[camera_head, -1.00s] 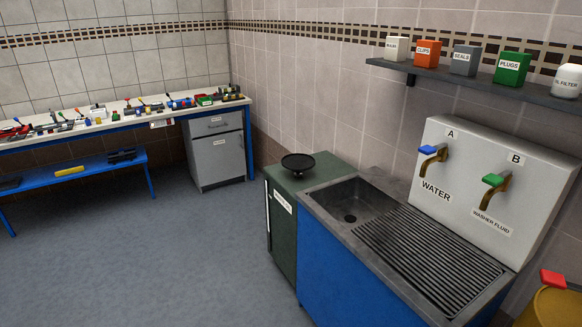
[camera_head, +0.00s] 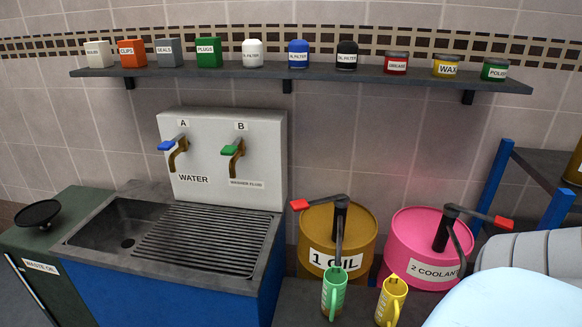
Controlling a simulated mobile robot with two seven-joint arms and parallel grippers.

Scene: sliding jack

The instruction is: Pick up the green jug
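The green jug (camera_head: 334,293) stands upright at the bottom middle of the head view, on a dark surface in front of the brown drum marked 1 OIL. Its handle side faces me, and the drum's spout hangs just above or behind its mouth. A yellow jug (camera_head: 391,301) stands to its right, in front of the pink drum. Neither of my grippers is in view.
The brown oil drum (camera_head: 318,225) and pink coolant drum (camera_head: 414,236) have red-handled pumps close behind the jugs. The sink unit (camera_head: 205,238) with two taps is to the left. A grey and pale blue rounded object (camera_head: 510,300) fills the lower right. A shelf (camera_head: 300,79) of small containers runs above.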

